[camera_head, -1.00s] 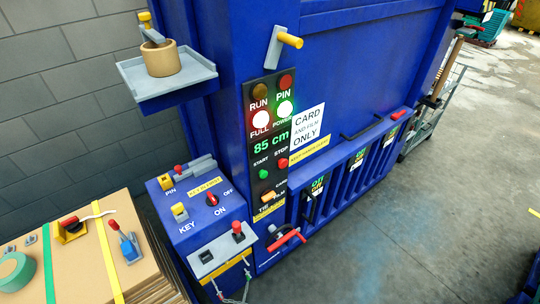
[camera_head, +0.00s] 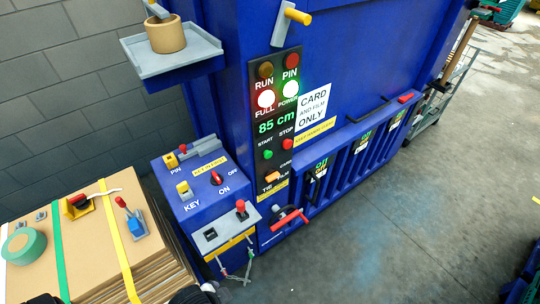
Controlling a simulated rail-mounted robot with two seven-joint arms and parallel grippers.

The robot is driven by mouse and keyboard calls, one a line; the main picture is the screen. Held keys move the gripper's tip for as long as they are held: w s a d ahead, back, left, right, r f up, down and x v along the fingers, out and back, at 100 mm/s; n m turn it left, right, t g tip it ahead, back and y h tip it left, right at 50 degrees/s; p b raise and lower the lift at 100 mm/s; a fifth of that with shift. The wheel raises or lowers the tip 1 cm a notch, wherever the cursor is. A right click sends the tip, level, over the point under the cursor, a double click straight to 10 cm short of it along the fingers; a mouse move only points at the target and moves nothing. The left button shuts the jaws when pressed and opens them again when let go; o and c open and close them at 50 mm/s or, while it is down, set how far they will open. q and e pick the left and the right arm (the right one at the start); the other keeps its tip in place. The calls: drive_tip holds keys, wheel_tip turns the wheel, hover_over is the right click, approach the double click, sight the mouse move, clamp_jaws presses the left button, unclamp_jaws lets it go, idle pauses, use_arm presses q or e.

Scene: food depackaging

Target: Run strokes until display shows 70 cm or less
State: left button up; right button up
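The blue baler (camera_head: 350,60) carries a black control panel with a green display (camera_head: 277,124) reading 85 cm. On the panel, the RUN lamp (camera_head: 265,70) and the PIN lamp (camera_head: 291,61) look dark. The FULL lamp (camera_head: 266,99) glows red-white and the POWER lamp (camera_head: 290,90) glows green-white. The green START button (camera_head: 268,154) and red STOP button (camera_head: 288,144) sit below the display. A red key switch (camera_head: 216,178) is on the blue side box. Neither gripper is recognisable; a dark rounded shape at the bottom edge may be part of my arm.
A strapped cardboard stack (camera_head: 90,225) with green tape (camera_head: 24,245) and small tools stands at lower left. A grey shelf (camera_head: 190,62) holds a tan roll (camera_head: 165,34). A red-handled lever (camera_head: 290,216) juts from the baler's front.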

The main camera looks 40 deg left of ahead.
use_arm(q)
drive_tip(key=shift+a, duration=0.1)
drive_tip(key=shift+c, duration=0.4)
drive_tip(key=shift+a, duration=0.1)
drive_tip(key=c, duration=0.6)
drive_tip(key=shift+d, duration=0.2)
clamp_jaws()
drive_tip(key=shift+a, duration=0.15)
